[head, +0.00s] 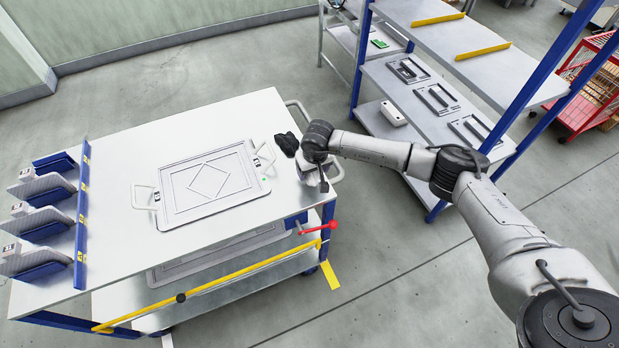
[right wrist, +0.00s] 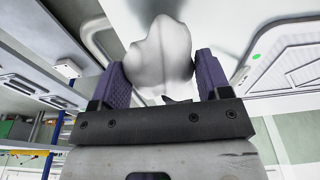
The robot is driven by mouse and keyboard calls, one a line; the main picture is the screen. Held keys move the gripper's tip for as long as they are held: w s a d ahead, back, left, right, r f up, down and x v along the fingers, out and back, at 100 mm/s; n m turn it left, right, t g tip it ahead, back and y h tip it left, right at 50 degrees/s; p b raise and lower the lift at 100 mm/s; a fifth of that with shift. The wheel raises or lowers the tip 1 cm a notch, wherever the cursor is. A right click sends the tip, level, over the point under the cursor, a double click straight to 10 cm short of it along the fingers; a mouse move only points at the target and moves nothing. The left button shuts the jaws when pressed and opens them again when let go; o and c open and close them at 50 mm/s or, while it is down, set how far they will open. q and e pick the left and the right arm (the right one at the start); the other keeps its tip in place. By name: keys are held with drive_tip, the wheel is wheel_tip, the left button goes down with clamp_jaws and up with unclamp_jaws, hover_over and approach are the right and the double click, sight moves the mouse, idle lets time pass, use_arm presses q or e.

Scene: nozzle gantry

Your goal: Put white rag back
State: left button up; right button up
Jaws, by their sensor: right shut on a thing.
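My right gripper (right wrist: 162,75) is shut on the white rag (right wrist: 158,45), which bulges up between its two purple fingers in the right wrist view. In the head view the right gripper (head: 318,183) points down over the right end of the white-topped cart (head: 125,133). The rag is mostly hidden there behind the wrist, so I cannot tell whether it touches the tabletop. A black rag (head: 287,143) lies on the cart just left of and behind the gripper. My left gripper is not in view.
A grey tray-like plate (head: 212,185) with a diamond outline and side handles lies mid-cart. A red-handled lever (head: 319,229) sits at the front right corner. A blue-posted shelf (head: 430,97) stands behind to the right.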

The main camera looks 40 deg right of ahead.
drive_tip(key=shift+w+a+f, duration=0.3)
drive_tip(key=shift+w+f, duration=0.1)
drive_tip(key=shift+w, duration=0.05)
wheel_tip(320, 180, down, 4)
drive_tip(key=shift+r, duration=0.2)
drive_tip(key=shift+f, duration=0.15)
drive_tip(key=shift+b, duration=0.3)
drive_tip(key=shift+f, duration=0.15)
drive_tip(key=o, duration=0.9)
